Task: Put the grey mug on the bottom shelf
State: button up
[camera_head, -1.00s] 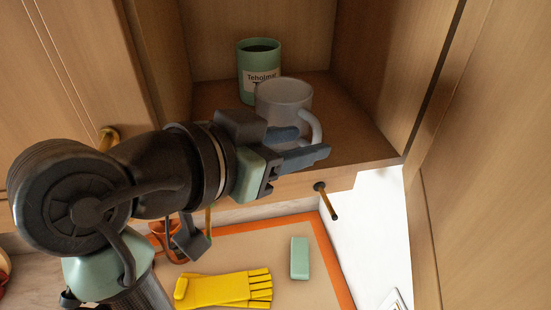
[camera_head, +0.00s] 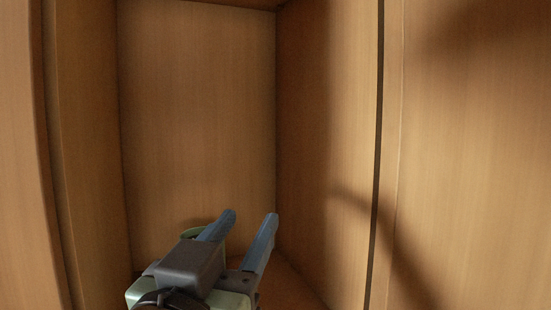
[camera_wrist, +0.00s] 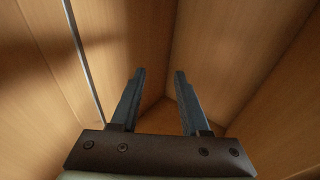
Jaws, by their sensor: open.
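My gripper (camera_head: 249,217) is open and points up inside the cabinet, with nothing between its fingers. The wrist view also shows its two blue-grey fingers (camera_wrist: 160,73) apart, with only bare wood panels beyond. The grey mug is not visible in either current view. A strip of the brown shelf floor (camera_head: 287,287) shows at the lower right of my gripper.
The cabinet's back panel (camera_head: 195,110) and right side wall (camera_head: 320,150) enclose my gripper. A wooden door or panel (camera_head: 470,150) stands at the right. The space above the fingers is clear.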

jog(key=s+d+r+n+t+y, duration=0.2)
jog(key=s+r+t, duration=0.6)
jog(key=r, duration=0.4)
jog(key=shift+d+n+y, duration=0.3)
jog(key=shift+d+y, duration=0.35)
jog(key=shift+y, duration=0.35)
